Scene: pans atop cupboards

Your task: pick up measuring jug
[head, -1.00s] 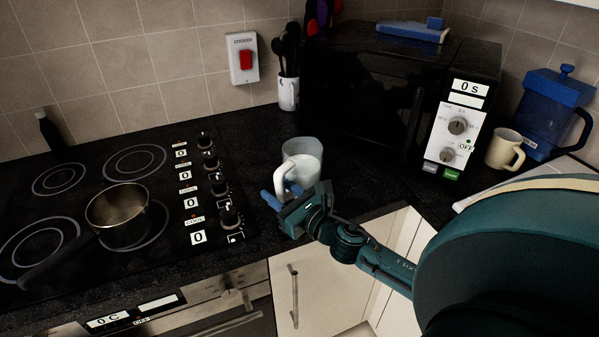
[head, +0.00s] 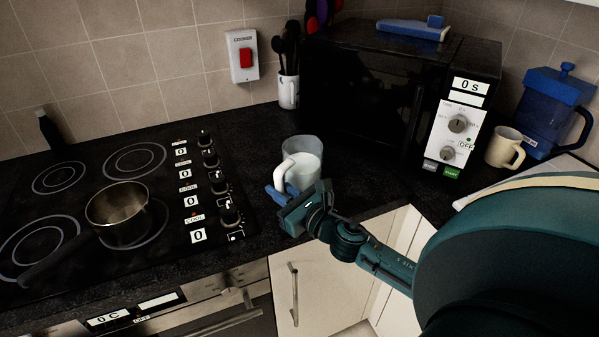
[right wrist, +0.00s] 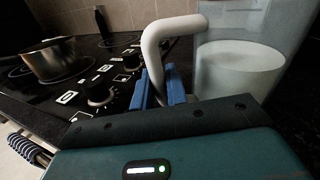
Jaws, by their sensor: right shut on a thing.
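The measuring jug (head: 309,150) is a clear grey vessel with a white handle and a white lower part. It looks upright over the dark worktop, between the hob and the microwave. I cannot tell whether its base touches the worktop. My right gripper (head: 282,194) is at the near side of the jug, its blue fingers shut on the lower part of the handle. In the right wrist view the handle (right wrist: 165,31) comes down between the fingers (right wrist: 163,86), with the jug body (right wrist: 238,68) to the right. My left gripper is not in view.
A pan (head: 118,217) stands on the hob (head: 95,165) to the left. The microwave (head: 365,110) is behind and right of the jug. A utensil pot (head: 288,93) stands behind it, and a cream mug (head: 502,149) is farther right.

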